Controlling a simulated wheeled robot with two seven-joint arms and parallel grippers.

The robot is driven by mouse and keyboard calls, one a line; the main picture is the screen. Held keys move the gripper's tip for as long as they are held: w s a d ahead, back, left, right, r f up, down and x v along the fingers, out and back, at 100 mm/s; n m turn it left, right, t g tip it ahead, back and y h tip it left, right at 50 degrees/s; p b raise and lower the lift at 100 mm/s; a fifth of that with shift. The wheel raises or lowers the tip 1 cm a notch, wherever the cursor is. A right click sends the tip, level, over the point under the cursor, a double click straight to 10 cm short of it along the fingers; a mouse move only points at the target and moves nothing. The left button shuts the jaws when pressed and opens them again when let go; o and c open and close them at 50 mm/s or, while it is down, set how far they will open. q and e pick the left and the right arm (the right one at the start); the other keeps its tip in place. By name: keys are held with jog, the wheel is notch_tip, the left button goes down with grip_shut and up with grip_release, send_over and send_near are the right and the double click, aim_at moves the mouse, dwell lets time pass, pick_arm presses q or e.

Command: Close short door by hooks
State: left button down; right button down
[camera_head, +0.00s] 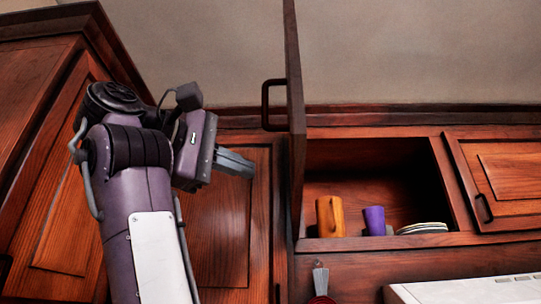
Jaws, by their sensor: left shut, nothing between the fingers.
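The short cabinet door (294,90) stands wide open, seen nearly edge-on, at the left side of an open wall cupboard (368,168). Its dark handle (268,105) sticks out on the door's left face. My left gripper (250,163) is shut and empty, to the left of the door and below the handle, apart from both. My right gripper is not in view. Several hooks are not clearly seen; one utensil (321,282) hangs below the cupboard.
Inside the cupboard stand an orange mug (330,216), a purple cup (375,220) and a stack of plates (423,228). A closed door (512,170) is at the right. Tall closed cabinet doors (70,190) stand behind my left arm. A white appliance (470,291) is at lower right.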

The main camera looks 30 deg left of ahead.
pick_arm(q)
jog(key=w+d, duration=0.1)
jog(key=d+p, duration=0.1)
jog(key=w+d+p, duration=0.1)
jog(key=d, duration=0.1)
jog(key=shift+w+d, duration=0.1)
jog(key=shift+w, duration=0.25)
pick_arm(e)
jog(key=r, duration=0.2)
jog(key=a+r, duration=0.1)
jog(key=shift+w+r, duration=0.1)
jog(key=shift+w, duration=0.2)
pick_arm(q)
jog(key=shift+w, duration=0.1)
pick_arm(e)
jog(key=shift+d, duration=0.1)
